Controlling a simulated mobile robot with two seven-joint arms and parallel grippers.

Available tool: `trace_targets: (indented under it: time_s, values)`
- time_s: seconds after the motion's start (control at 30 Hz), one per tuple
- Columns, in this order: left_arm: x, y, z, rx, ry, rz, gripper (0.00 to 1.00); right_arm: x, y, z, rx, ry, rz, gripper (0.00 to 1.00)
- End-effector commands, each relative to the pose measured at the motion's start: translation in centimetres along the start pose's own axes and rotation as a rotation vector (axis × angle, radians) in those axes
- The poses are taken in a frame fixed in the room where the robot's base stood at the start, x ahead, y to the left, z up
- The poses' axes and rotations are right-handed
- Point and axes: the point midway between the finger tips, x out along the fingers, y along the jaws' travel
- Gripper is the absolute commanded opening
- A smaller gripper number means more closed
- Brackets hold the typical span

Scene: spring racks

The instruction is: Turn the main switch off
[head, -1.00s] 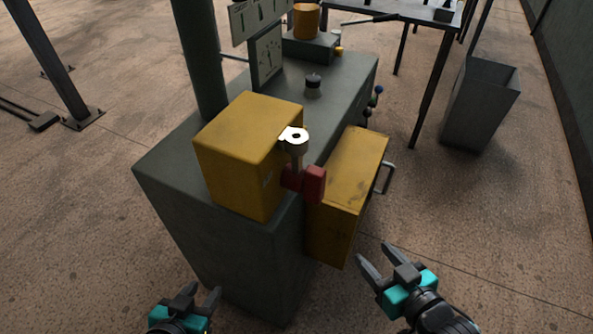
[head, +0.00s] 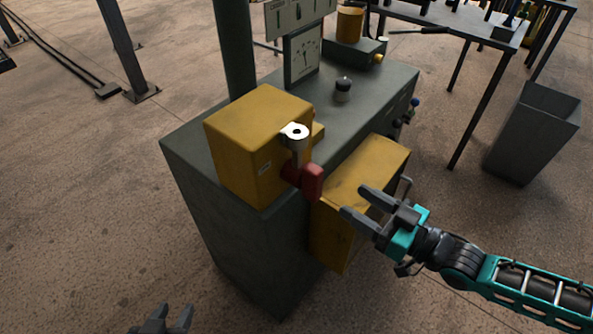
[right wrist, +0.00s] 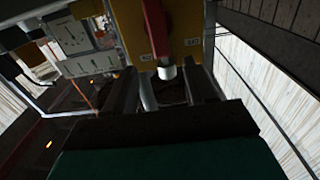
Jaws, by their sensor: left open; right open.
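The main switch is a yellow box (head: 258,145) on the corner of the grey-green cabinet. On its right side are a red handle (head: 308,181) and a pale metal ring piece (head: 295,132) above it. My right gripper (head: 355,201) is open and empty, just right of and below the red handle, apart from it. In the right wrist view, the red lever (right wrist: 157,32) with its white end (right wrist: 166,72) lies ahead, between the lines of the open fingers (right wrist: 163,90). Small labels flank it. My left gripper (head: 173,314) is open and empty at the bottom edge.
A second yellow box (head: 365,172) with a side handle is on the cabinet's right side, close to my right gripper. The cabinet (head: 230,235) carries a gauge (head: 303,55) and a black knob (head: 343,88). A grey bin (head: 533,135) stands at right.

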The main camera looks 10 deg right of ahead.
Motion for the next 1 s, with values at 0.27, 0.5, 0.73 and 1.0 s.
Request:
trace_targets:
  time_s: [0.27, 0.5, 0.73, 1.0]
  values:
    - [0.0, 0.0, 0.0, 0.0, 0.001, 0.0, 0.43, 0.7, 0.4, -0.4, 0.0, 0.013, -0.006, 0.55]
    - [0.1, 0.0, 0.1, 0.001, 0.002, -0.001, 0.43, 4.5, 0.4, -0.5, -0.001, 0.015, -0.006, 0.55]
    - [0.2, -0.1, 0.2, 0.001, 0.002, -0.001, 0.43, 8.8, 0.3, -0.6, -0.001, 0.014, -0.006, 0.55]
    - [0.3, -0.1, 0.3, 0.003, 0.002, -0.001, 0.43, 12.2, 0.3, -0.5, 0.0, 0.011, -0.006, 0.55]
